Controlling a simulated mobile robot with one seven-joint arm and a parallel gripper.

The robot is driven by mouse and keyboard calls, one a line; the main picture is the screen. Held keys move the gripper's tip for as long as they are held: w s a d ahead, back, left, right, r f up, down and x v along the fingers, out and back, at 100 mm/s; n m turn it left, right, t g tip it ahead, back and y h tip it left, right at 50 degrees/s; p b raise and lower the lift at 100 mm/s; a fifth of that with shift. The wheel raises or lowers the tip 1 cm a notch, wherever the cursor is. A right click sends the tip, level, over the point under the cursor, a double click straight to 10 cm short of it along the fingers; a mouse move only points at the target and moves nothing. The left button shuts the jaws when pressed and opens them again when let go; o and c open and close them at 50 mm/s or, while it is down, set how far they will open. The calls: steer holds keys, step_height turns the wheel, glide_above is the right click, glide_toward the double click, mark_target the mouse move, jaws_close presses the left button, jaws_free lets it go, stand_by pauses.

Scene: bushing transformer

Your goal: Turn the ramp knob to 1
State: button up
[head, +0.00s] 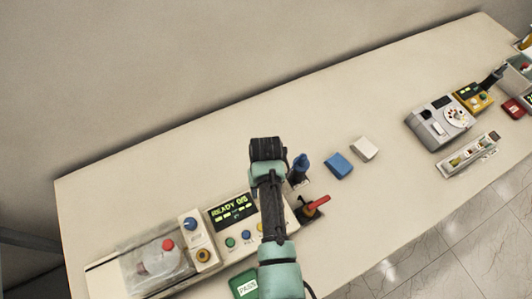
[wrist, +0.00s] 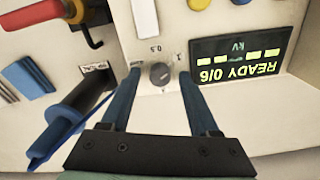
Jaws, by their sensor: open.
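The ramp knob (wrist: 160,73) is a small dark grey round knob on the pale panel in the wrist view. My gripper (wrist: 157,75) is open, with one blue finger on each side of the knob. Whether either finger touches it cannot be told. In the head view my arm covers the panel's right part and hides the knob. The display (wrist: 238,58) beside it reads "READY 0/6", upside down in the wrist view.
A green PASS plate (head: 244,286) lies in front. The table's middle is clear.

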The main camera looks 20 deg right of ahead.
step_height(320, 180, up, 13)
steer(key=b, duration=0.2)
stand_by(0.3)
stand_by(0.4)
